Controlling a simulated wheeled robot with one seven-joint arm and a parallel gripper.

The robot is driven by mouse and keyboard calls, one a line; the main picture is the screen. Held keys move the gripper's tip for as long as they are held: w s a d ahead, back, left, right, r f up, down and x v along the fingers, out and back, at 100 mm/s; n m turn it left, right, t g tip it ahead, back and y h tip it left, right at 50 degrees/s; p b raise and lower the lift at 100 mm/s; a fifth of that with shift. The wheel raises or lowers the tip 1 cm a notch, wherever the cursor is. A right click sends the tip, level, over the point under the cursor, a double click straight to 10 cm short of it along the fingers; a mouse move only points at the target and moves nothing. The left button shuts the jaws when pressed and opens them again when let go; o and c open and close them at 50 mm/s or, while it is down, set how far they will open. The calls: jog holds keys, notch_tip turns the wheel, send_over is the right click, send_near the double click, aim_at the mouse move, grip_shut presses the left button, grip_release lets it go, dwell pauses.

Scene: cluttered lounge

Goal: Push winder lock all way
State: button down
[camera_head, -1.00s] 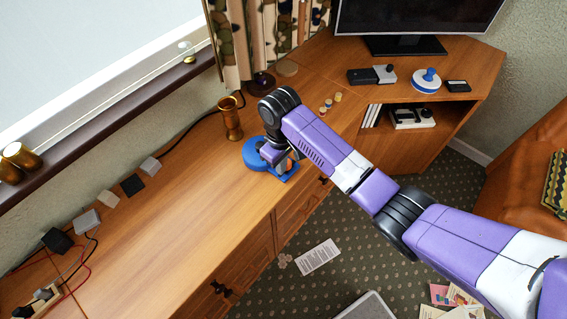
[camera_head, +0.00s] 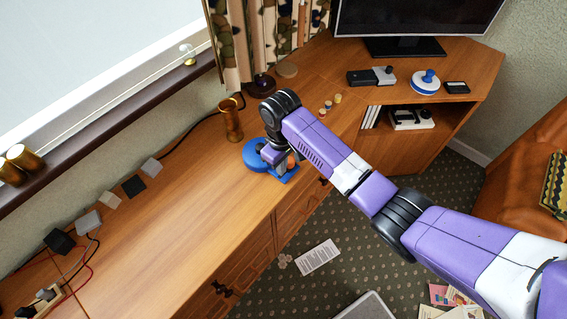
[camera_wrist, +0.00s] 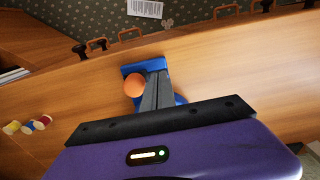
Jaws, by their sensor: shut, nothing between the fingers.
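The winder is a blue device with a round disc (camera_head: 254,153) and a flat blue base (camera_head: 287,173). It sits near the front edge of the long wooden cabinet top. An orange ball-shaped part (camera_wrist: 134,86) stands on it, and it also shows in the head view (camera_head: 291,161). I cannot tell for sure which part is the lock. My gripper (camera_wrist: 158,78) is shut and empty, its dark fingers over the blue base just right of the orange part in the wrist view. Whether they touch it is unclear. The fingers and gripper hide part of the winder.
A brass cup (camera_head: 231,120) stands behind the winder by the wall. Several small spools (camera_head: 327,106) lie to its right. A monitor (camera_head: 415,20), a grey-black box (camera_head: 371,76) and a blue-white knobbed device (camera_head: 426,81) are farther right. The cabinet top to the left is mostly clear.

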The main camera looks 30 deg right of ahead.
notch_tip(320, 180, up, 7)
jog(key=p, duration=0.7)
dwell(0.3)
jog(key=shift+a, duration=0.1)
dwell(0.3)
